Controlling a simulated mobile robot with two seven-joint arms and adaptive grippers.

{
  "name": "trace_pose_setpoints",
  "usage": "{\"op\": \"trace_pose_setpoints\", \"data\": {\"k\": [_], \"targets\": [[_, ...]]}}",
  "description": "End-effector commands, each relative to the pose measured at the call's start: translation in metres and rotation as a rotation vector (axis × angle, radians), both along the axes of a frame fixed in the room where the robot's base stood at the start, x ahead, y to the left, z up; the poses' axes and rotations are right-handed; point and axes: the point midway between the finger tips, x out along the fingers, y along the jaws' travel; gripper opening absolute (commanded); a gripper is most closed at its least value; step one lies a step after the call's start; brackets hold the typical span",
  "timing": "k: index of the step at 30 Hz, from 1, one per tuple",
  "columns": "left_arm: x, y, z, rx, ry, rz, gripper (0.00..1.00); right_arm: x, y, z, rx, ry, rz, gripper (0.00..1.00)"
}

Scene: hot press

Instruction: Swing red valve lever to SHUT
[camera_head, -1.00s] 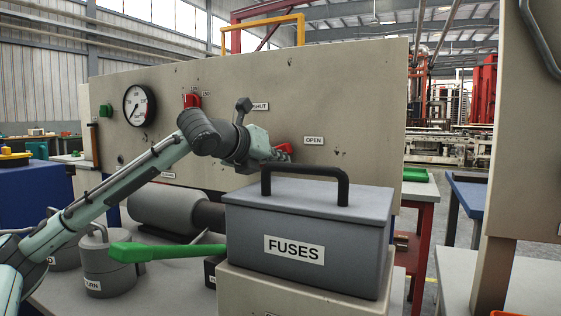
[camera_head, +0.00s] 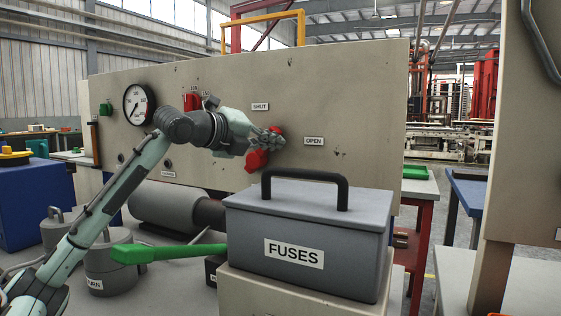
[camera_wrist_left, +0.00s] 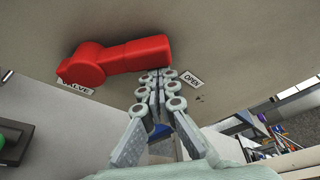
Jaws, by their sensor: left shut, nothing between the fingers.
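The red valve lever (camera_head: 256,160) is on the upright beige panel (camera_head: 215,95). Its hub is at lower left and its free end points up and right, between the SHUT label (camera_head: 260,106) and the OPEN label (camera_head: 314,141). My left gripper (camera_head: 270,141) is shut and empty, covering the lever's middle in the head view. In the left wrist view the lever (camera_wrist_left: 125,58) runs across the top, and the fingertips (camera_wrist_left: 160,76) sit close against its side near the free end. I cannot tell whether they touch. My right gripper is in neither view.
A grey FUSES box (camera_head: 308,235) with a black handle stands in front of the panel, below the lever. A green handle (camera_head: 165,252) and grey canisters (camera_head: 110,272) lie left of it. A gauge (camera_head: 138,104) and a red switch (camera_head: 191,102) are on the panel's left.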

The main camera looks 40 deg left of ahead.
Motion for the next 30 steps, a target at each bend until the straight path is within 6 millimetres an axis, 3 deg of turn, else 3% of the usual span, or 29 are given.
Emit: {"op": "trace_pose_setpoints", "data": {"k": [5, 15, 30], "targets": [[-0.003, 0.010, 0.009, -0.163, -0.055, 0.002, 0.00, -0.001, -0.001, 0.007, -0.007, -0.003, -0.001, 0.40], [-0.009, 0.029, 0.020, -0.438, -0.140, 0.001, 0.00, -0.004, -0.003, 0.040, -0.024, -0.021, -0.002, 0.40], [-0.014, 0.043, 0.027, -0.633, -0.202, 0.000, 0.00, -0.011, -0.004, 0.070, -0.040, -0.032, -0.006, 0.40]]}}
